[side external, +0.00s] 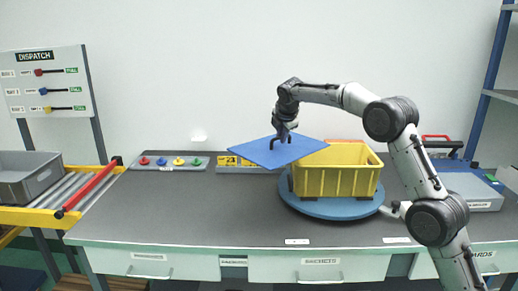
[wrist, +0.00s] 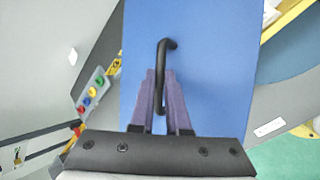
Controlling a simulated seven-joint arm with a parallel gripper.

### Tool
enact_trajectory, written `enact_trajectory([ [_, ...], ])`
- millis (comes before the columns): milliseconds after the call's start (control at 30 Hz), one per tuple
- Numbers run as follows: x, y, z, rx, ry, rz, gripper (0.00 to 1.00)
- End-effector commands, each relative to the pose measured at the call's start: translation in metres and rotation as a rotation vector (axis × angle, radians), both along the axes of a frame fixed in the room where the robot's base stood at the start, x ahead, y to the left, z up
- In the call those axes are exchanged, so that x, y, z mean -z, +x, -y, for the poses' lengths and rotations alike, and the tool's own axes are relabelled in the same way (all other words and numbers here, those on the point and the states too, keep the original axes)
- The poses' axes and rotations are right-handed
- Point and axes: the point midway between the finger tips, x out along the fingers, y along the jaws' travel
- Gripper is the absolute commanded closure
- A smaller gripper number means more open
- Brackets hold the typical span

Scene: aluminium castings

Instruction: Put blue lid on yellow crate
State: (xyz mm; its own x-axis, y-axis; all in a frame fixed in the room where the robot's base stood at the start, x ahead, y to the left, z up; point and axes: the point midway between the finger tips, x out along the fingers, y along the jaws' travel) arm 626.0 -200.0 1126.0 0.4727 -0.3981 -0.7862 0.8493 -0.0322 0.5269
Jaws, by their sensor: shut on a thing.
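The blue lid (side external: 262,150) is a flat panel held in the air, tilted, to the left of the yellow crate and partly overlapping its upper left corner in the side view. My gripper (side external: 281,138) is shut on the lid's black handle (wrist: 163,70). In the wrist view my gripper's two fingers (wrist: 162,90) close around the handle, and the blue lid (wrist: 210,60) fills the middle. The yellow crate (side external: 335,178) stands upright and open-topped on a round blue turntable (side external: 330,207). Its inside is mostly hidden.
A panel with coloured buttons (side external: 170,162) lies at the back of the grey bench (side external: 190,205). A roller conveyor (side external: 80,195) with a grey bin (side external: 30,178) is at the left. A grey case (side external: 470,190) is at the right. The bench's front left is clear.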

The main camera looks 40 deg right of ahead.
Motion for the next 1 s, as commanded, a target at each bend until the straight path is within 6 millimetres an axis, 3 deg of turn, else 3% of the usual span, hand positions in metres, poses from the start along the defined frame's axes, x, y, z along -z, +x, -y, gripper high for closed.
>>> enact_trajectory([
  [33,-0.004,-0.004,0.025,0.075,-0.005,0.003,1.0],
  [200,-0.014,-0.028,0.096,0.343,-0.018,0.001,1.0],
  [400,-0.025,-0.066,0.16,0.632,-0.029,-0.004,1.0],
  [600,-0.03,-0.085,0.182,0.757,-0.033,-0.008,1.0],
  [1000,-0.031,-0.09,0.185,0.781,-0.033,-0.011,1.0],
])
